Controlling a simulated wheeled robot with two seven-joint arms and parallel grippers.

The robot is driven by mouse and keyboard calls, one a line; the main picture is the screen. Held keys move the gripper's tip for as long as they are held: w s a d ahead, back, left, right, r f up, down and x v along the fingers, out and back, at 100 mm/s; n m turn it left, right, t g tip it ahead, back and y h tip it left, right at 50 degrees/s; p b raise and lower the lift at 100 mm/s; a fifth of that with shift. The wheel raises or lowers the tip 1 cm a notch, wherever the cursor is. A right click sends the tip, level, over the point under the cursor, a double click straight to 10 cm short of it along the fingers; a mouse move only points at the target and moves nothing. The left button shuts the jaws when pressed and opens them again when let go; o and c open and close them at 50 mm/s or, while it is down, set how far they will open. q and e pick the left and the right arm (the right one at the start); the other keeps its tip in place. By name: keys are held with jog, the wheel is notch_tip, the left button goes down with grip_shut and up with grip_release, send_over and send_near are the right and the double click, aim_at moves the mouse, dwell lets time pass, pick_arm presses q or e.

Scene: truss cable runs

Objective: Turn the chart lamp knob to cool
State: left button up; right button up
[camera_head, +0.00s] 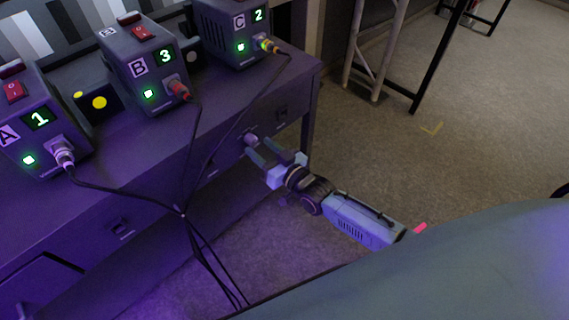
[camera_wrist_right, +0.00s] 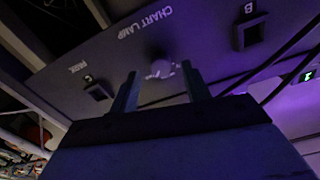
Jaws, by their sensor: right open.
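The chart lamp knob (camera_head: 250,138) is a small round pale knob on the front face of the desk, near its right end. In the right wrist view the knob (camera_wrist_right: 160,69) sits on the dark panel below the printed words CHART LAMP. Small lettering beside it is too blurred to read, so its setting cannot be told. My right gripper (camera_head: 259,148) is open, with its fingers pointing at the knob. In the wrist view its two fingertips (camera_wrist_right: 159,74) appear on either side of the knob; contact cannot be told. My left gripper is not in view.
Boxes A (camera_head: 40,125), B (camera_head: 145,65) and C (camera_head: 235,38) stand on the desk (camera_head: 110,175) with cables plugged in. The cables hang down the desk front, left of my right gripper. A recess marked PARK (camera_wrist_right: 98,91) is beside the knob.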

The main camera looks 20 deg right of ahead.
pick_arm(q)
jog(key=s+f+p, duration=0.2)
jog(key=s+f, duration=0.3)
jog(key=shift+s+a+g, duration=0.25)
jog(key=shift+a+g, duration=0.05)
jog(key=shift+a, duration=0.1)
pick_arm(e)
jog(key=v, duration=1.1)
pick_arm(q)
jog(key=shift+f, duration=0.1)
pick_arm(e)
jog(key=shift+s+r, duration=0.1)
jog(key=shift+s, duration=0.05)
